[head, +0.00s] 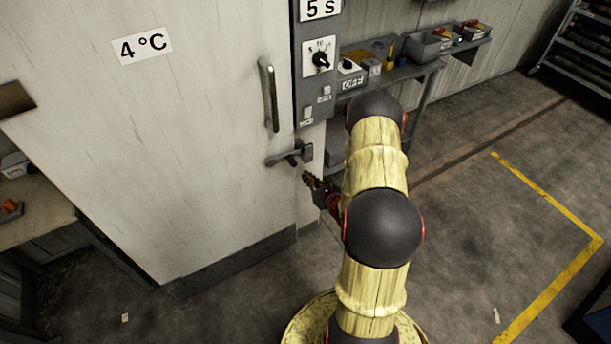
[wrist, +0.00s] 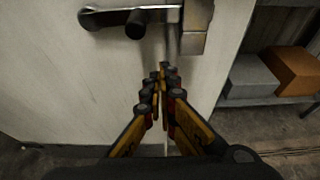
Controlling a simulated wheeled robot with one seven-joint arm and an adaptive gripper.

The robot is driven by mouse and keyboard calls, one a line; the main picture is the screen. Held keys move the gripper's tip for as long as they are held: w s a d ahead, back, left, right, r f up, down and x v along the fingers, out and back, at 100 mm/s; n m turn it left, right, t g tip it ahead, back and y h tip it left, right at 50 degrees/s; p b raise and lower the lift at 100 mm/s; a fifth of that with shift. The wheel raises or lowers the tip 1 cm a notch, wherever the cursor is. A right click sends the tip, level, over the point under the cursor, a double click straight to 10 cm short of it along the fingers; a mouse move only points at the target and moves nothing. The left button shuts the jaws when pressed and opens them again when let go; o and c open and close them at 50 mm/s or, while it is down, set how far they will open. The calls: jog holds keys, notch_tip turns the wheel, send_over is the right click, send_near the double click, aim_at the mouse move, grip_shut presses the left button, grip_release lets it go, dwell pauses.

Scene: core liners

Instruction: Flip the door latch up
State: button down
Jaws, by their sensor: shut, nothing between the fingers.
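The door latch (head: 285,156) is a grey metal lever on the pale door (head: 200,130), below the long vertical handle (head: 269,95). It lies roughly level, with a dark round knob. In the wrist view the latch (wrist: 125,16) runs across the top left, with its metal catch block (wrist: 194,28) at the right end. My gripper (head: 307,176) is just below and right of the latch in the head view. In the wrist view my gripper (wrist: 163,70) has its yellow and black fingers together and empty, below the latch and apart from it in the picture.
A control panel (head: 318,60) with a dial rises right of the door. A shelf (head: 405,72) with small bins and tools stands behind it. In the wrist view grey and orange boxes (wrist: 293,70) sit on a shelf at the right. The floor at the right is open.

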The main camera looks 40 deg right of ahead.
aim_at(293, 159)
jog(key=w+d+r+b, duration=0.1)
jog(key=w+b, duration=0.1)
jog(key=w, duration=0.5)
jog(key=shift+w+d+r, duration=0.15)
jog(key=shift+d, duration=0.2)
jog(key=shift+d, duration=0.2)
